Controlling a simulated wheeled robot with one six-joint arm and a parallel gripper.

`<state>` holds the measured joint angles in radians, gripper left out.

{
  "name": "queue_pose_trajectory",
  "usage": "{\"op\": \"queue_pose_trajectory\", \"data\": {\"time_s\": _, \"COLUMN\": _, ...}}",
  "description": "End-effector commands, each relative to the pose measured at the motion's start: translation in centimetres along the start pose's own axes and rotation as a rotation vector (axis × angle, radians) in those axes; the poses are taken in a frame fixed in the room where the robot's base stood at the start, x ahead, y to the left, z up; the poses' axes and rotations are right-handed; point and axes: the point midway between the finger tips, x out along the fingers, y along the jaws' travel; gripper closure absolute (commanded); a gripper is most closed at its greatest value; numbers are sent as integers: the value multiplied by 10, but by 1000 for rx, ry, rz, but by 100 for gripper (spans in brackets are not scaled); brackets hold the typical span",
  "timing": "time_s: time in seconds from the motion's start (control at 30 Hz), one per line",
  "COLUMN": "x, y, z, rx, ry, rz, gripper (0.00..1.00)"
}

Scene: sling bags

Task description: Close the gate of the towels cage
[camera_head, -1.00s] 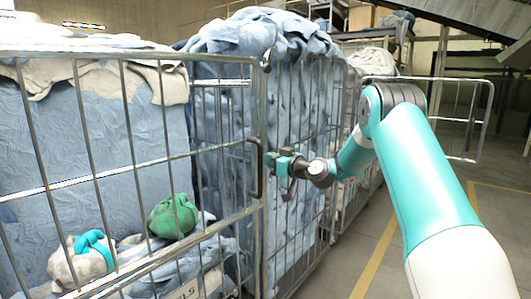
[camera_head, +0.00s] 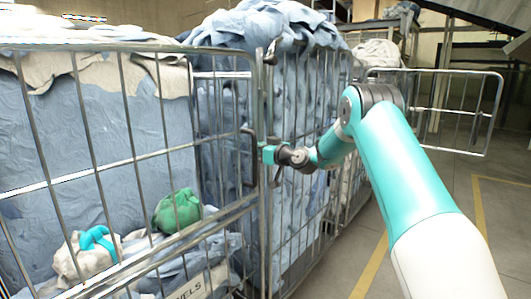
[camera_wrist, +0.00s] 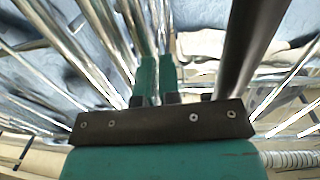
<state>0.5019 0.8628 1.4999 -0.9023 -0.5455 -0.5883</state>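The towels cage is a wire cage filled with blue cloth, with a partly hidden label (camera_head: 196,287) ending in "VELS" low at its front. A wire gate (camera_head: 131,160) spans the left of the head view, with a dark handle (camera_head: 248,157) near its right edge. My gripper (camera_head: 267,153) is at that right edge, beside the handle; I cannot tell whether it touches. In the wrist view my gripper's teal fingers (camera_wrist: 158,75) are almost together. Shiny bars run just beyond them, and I see nothing clearly held. A thick dark bar (camera_wrist: 255,40) passes to their right.
A green bundle (camera_head: 177,211) and a white bundle with a teal band (camera_head: 85,256) show behind the gate. More cages stand in a row behind my gripper. An open wire gate (camera_head: 470,112) sticks out at the right. The floor (camera_head: 430,160) at right is clear.

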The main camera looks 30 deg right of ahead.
Motion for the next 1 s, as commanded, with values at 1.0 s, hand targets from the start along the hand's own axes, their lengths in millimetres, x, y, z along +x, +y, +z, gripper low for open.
{"op": "queue_pose_trajectory", "data": {"time_s": 1.0, "x": -80, "y": 10, "z": -2, "rx": 10, "ry": 4, "rz": 8, "gripper": 100}}
